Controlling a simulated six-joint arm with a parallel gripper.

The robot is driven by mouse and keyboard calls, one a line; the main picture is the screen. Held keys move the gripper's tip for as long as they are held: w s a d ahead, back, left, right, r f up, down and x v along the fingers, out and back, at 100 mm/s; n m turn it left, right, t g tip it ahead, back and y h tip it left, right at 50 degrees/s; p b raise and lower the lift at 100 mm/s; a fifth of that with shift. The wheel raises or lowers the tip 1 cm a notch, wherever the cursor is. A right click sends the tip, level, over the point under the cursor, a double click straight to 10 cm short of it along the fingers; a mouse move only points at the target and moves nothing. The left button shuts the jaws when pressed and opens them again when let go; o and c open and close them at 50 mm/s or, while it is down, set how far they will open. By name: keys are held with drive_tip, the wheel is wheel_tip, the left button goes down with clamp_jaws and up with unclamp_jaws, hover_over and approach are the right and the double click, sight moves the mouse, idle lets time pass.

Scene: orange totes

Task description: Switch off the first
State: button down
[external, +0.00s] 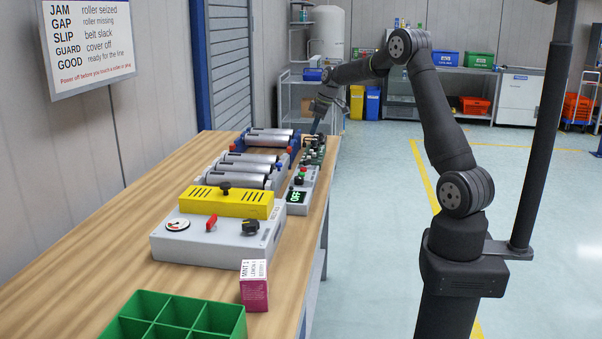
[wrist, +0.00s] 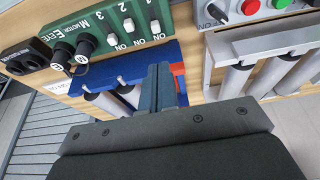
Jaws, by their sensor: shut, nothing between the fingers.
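A green switch box (wrist: 110,28) with several white toggle switches fills the top left of the wrist view. ON is printed below each toggle, and numbers 2 and 3 are readable. The left toggle (wrist: 112,41), middle toggle (wrist: 129,25) and right toggle (wrist: 155,29) stand in a row. I cannot tell their settings. My gripper (wrist: 162,72) is shut and empty, with its tips just below the right toggle in the picture; contact cannot be told. In the external view the green box (external: 313,150) is small at the bench's far right edge, below my gripper (external: 316,131).
Blue-framed rollers (external: 268,138) and grey-framed rollers (external: 245,168) stand beside it. Nearer are a yellow-topped box (external: 225,202), a small carton (external: 254,287) and a green divided tray (external: 180,318).

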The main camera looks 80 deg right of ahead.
drive_tip(key=shift+w+d+f, duration=0.1)
drive_tip(key=shift+w+f, duration=0.05)
drive_tip(key=shift+f, duration=0.1)
drive_tip(key=x, duration=1)
idle(0.3)
drive_tip(key=shift+s, duration=1.15)
drive_tip(key=shift+r, duration=0.1)
drive_tip(key=v, duration=0.9)
drive_tip(key=shift+r, duration=0.4)
